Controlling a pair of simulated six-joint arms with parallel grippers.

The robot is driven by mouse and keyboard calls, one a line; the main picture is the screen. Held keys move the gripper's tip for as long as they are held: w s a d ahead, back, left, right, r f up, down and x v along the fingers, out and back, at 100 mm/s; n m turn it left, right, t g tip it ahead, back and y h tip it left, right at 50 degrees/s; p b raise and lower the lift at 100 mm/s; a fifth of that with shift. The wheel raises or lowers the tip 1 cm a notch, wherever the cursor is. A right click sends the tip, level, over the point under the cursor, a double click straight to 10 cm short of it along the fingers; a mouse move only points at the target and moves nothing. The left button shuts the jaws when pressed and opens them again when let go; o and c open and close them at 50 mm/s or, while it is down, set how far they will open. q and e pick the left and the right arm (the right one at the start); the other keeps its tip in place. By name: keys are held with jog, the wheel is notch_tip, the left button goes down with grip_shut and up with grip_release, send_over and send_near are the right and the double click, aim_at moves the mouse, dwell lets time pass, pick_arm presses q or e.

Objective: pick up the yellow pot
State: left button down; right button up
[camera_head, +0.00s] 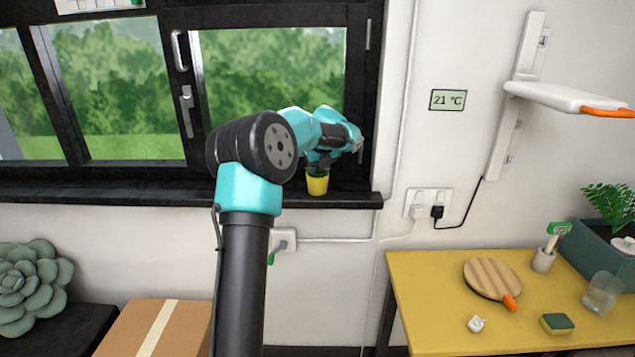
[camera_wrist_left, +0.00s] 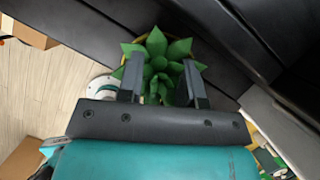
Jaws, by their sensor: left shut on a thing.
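The yellow pot (camera_head: 317,184) with a small green plant stands at the black window sill, near its right end. In the left wrist view the green plant (camera_wrist_left: 158,62) fills the space between the two fingers, and a bit of the yellow rim shows behind its leaves. My left gripper (camera_head: 318,166) is directly above the pot in the head view. In the wrist view its fingers (camera_wrist_left: 163,84) are shut on the plant in the pot. Whether the pot touches the sill cannot be told. My right gripper is not in view.
The dark window sill (camera_head: 130,192) runs along the wall under the window. A yellow table (camera_head: 430,300) at the lower right holds a round wooden board (camera_head: 492,279), a sponge (camera_head: 557,324) and a cup (camera_head: 601,293). A cardboard box (camera_head: 185,318) stands at the lower left.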

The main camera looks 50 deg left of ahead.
pick_arm(q)
jog(key=shift+r, duration=0.1)
jog(key=shift+r, duration=1.75)
jog(key=s+d+r, duration=0.1)
jog(key=s+d, duration=0.9)
jog(key=d, duration=0.2)
jog(key=shift+s+r, duration=0.2)
jog(key=shift+s, duration=0.1)
